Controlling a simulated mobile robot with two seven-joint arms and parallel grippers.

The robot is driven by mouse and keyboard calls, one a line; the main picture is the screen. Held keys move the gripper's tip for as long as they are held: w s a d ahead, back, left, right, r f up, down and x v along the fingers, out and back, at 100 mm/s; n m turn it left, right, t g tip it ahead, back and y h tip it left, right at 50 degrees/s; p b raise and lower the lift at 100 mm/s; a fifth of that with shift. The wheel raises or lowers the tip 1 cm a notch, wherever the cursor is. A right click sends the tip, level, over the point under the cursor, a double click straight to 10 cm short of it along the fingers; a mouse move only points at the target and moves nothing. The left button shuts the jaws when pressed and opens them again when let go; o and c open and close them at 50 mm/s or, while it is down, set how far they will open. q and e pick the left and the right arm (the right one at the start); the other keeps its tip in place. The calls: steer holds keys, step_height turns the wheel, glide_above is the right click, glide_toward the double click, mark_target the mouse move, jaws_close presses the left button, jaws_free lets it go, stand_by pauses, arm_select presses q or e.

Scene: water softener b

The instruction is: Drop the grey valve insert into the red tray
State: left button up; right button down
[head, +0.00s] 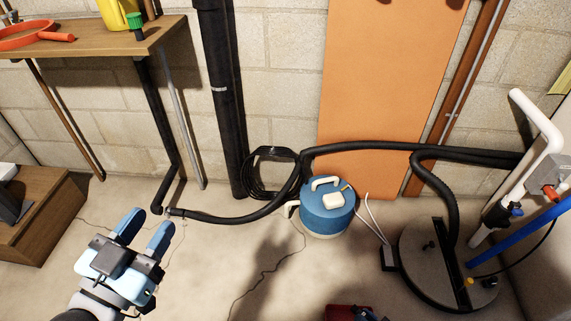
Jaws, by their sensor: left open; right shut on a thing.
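My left gripper (148,228), with light blue fingers, is at the lower left of the head view. It is open, with nothing between its fingers, above the pale floor. My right gripper is not in view. I do not see the grey valve insert. A red object (345,313) with dark parts is cut off by the bottom edge, right of centre; I cannot tell whether it is the red tray.
A blue canister (327,209) stands on the floor by the orange board (385,95). A round grey lid (425,262) with pipes is at the right. A wooden shelf (90,45) is upper left, a wooden box (45,215) below. Open floor lies centrally.

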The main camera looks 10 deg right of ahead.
steer(key=shift+f, duration=0.1)
steer(key=c, duration=0.9)
jaws_free()
arm_select(q)
steer(key=shift+s+d+f+n+p, duration=0.1)
steer(key=shift+s+n+p, duration=0.15)
steer(key=shift+p, duration=0.35)
arm_select(e)
steer(key=v, duration=1.4)
steer(key=shift+w, duration=0.1)
